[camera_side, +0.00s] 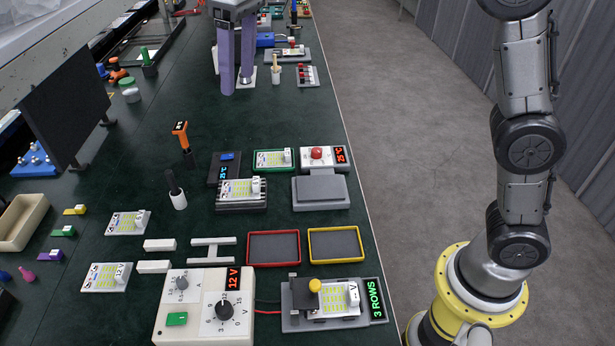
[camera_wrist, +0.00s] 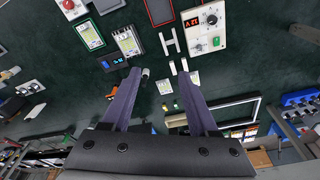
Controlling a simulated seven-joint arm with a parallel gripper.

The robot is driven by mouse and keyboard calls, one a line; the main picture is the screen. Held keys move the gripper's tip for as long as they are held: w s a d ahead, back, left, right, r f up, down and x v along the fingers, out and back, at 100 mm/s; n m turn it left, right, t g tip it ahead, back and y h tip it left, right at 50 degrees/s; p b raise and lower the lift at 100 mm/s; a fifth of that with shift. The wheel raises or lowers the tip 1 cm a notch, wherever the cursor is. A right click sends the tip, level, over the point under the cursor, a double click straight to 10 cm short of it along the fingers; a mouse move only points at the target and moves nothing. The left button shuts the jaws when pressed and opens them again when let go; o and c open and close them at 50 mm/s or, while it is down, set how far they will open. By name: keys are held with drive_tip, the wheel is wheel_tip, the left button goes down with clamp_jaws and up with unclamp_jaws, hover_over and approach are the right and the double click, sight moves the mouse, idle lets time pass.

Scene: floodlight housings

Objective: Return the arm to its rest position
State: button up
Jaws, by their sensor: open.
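My gripper (camera_side: 237,62) is high over the far part of the dark green bench in the side view, with its two purple fingers apart and nothing between them. In the wrist view my gripper (camera_wrist: 160,100) also shows open and empty, with the bench top well below it. Several floodlight boards with light panels lie on the bench, one of them on a black finned housing (camera_side: 241,193). Another board sits in the grey test fixture (camera_side: 297,322) beside a display reading 3 ROWS.
A power supply (camera_side: 205,308) reading 12 V stands at the front. Red (camera_side: 273,262) and yellow (camera_side: 336,258) rimmed trays lie to its right. A dark upright panel (camera_side: 66,110) and an orange-topped tool (camera_side: 181,140) stand up from the bench. Bare bench lies between the tool and my gripper.

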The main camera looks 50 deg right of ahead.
drive_tip(key=s+d+r+m+t, duration=0.1)
drive_tip(key=s+d+m+t, duration=0.2)
drive_tip(key=s+d, duration=1.2)
drive_tip(key=s+d+f+m+t, duration=0.1)
drive_tip(key=s+f, duration=0.9)
drive_tip(key=f, duration=0.3)
drive_tip(key=shift+s+d+f+h, duration=0.3)
drive_tip(key=shift+s+d, duration=0.05)
drive_tip(key=shift+s, duration=0.05)
